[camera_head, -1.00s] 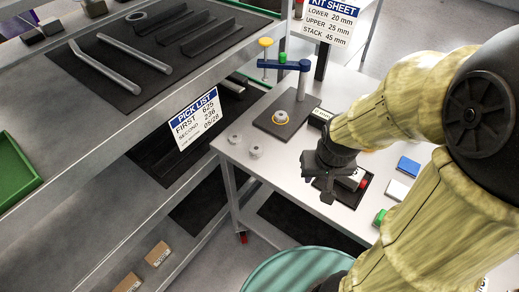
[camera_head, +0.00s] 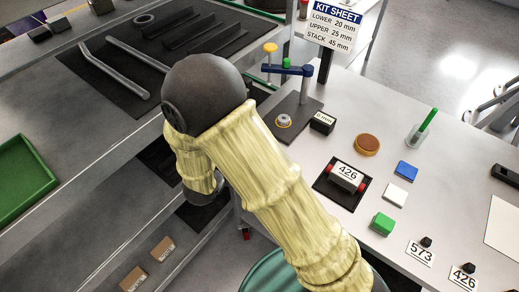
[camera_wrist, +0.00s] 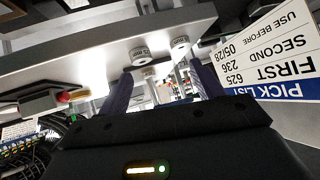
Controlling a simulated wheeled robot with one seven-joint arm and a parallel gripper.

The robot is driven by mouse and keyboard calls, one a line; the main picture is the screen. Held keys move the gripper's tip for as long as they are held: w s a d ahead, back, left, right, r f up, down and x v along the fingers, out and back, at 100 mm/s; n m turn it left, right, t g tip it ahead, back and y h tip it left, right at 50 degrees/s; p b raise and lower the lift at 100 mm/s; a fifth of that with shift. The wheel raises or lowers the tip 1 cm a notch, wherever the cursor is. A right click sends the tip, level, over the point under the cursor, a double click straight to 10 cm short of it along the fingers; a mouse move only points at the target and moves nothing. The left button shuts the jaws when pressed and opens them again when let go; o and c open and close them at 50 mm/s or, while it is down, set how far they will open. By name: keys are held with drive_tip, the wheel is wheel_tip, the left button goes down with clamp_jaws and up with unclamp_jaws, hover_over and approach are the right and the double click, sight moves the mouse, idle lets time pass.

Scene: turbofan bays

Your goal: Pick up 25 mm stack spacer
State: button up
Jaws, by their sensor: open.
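Two short pale grey cylindrical spacers, a left one (camera_wrist: 139,51) and a right one (camera_wrist: 180,46), show in the wrist view on the edge of the light table. Each has a small dark label, too small to read surely, so I cannot tell which is 25 mm. My gripper (camera_wrist: 162,84) is open and empty, its two dark fingers apart on either side of the spacers' direction, with the spacers beyond the tips. In the head view my arm hides the gripper and both spacers.
A pick list sign (camera_wrist: 285,70) stands close at the right in the wrist view. In the head view, the table holds a dark fixture plate (camera_head: 302,128) with a blue arm, a 426 block on a black mat (camera_head: 328,193) and a kit sheet (camera_head: 334,25). A metal shelf (camera_head: 75,140) is left.

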drive_tip(key=s+h, duration=0.1)
drive_tip(key=s, duration=0.1)
drive_tip(key=s+t+h, duration=0.1)
drive_tip(key=s, duration=0.1)
drive_tip(key=s+h, duration=0.1)
drive_tip(key=shift+s+a+f+m+t+h+p, duration=0.3)
drive_tip(key=shift+s+a+m+t+h+p, duration=0.05)
drive_tip(key=shift+s+m+t+h, duration=0.05)
drive_tip(key=p+x, duration=0.2)
drive_tip(key=x, duration=1)
drive_tip(key=shift+w, duration=0.15)
drive_tip(key=shift+d+p, duration=0.1)
drive_tip(key=shift+p, duration=0.25)
drive_tip(key=shift+w+d, duration=0.15)
drive_tip(key=shift+w, duration=0.15)
drive_tip(key=x, duration=0.1)
drive_tip(key=p+x, duration=0.2)
drive_tip(key=shift+w+d+r, duration=0.15)
drive_tip(key=shift+w, duration=0.2)
drive_tip(key=shift+w+d+f, duration=0.1)
drive_tip(key=shift+w+f, duration=0.15)
drive_tip(key=shift+w, duration=0.15)
